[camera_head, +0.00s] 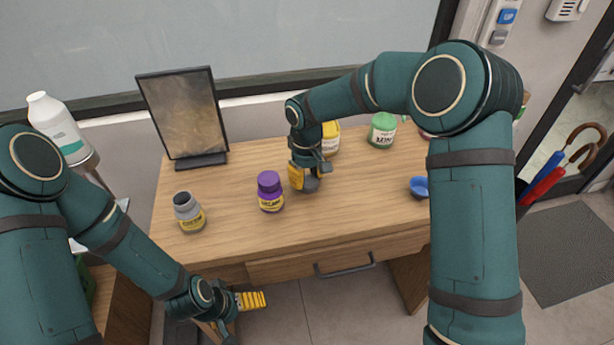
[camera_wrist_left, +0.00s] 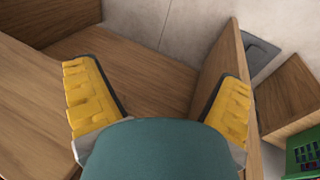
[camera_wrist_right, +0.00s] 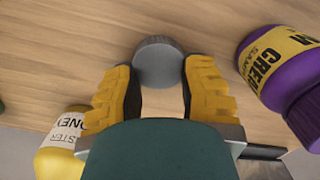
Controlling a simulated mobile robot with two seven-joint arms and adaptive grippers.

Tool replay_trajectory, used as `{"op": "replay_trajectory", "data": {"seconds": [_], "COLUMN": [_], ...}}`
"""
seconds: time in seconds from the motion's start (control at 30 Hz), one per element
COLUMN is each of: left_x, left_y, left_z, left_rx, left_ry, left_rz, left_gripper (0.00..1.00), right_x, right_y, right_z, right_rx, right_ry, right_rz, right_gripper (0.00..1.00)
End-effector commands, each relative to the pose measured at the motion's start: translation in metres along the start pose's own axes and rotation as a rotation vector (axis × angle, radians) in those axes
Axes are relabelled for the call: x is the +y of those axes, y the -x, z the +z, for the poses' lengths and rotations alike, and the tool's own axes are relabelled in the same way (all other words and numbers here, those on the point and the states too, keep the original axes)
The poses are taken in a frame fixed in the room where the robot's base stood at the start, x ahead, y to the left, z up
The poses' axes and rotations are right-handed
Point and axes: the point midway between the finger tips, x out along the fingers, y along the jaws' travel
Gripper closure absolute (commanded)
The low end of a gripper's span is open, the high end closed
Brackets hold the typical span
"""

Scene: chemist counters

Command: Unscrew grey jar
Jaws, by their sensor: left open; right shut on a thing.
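The grey jar (camera_head: 189,215) with a yellow label stands upright at the left of the wooden desk. Its top looks like a narrow bare neck, with no wide cap on it. My right gripper (camera_head: 307,177) is over the desk, right of the purple jar and well away from the grey jar. It is shut on a round grey lid (camera_wrist_right: 158,62), which shows between its yellow fingers in the right wrist view. My left gripper (camera_head: 236,308) is open and empty, low in front of the desk's left end; its spread fingers show in the left wrist view (camera_wrist_left: 155,105).
A purple jar (camera_head: 270,192) stands mid-desk between the grey jar and my right gripper. A yellow jar (camera_head: 331,137) and a green jar (camera_head: 383,131) stand at the back. A blue cap-like piece (camera_head: 419,187) lies at the right. A framed panel (camera_head: 183,113) stands back left.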

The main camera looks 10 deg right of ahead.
Motion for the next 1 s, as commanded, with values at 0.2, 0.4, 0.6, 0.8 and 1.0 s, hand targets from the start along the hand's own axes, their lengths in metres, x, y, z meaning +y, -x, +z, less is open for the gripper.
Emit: {"op": "replay_trajectory", "data": {"seconds": [0.2,0.4,0.6,0.8,1.0], "left_x": [0.000,0.000,0.001,0.003,0.005], "left_y": [-0.001,-0.001,0.002,0.008,0.013], "left_z": [0.001,0.000,-0.001,-0.003,-0.006], "left_rx": [-0.001,-0.001,0.001,0.006,0.012], "left_ry": [0.000,0.000,0.000,0.002,0.003], "left_rz": [0.000,0.000,0.000,-0.001,-0.001], "left_gripper": [0.06,0.06,0.06,0.06,0.06], "right_x": [0.000,0.000,0.000,0.000,0.000], "right_y": [-0.002,-0.002,0.009,0.047,0.087], "right_z": [0.000,0.000,-0.001,-0.001,-0.001], "right_rx": [0.000,0.000,0.003,0.005,0.004], "right_ry": [0.000,0.000,0.000,0.001,0.000], "right_rz": [0.000,0.000,0.000,0.001,0.001], "right_gripper": [0.34,0.34,0.34,0.34,0.34]}}
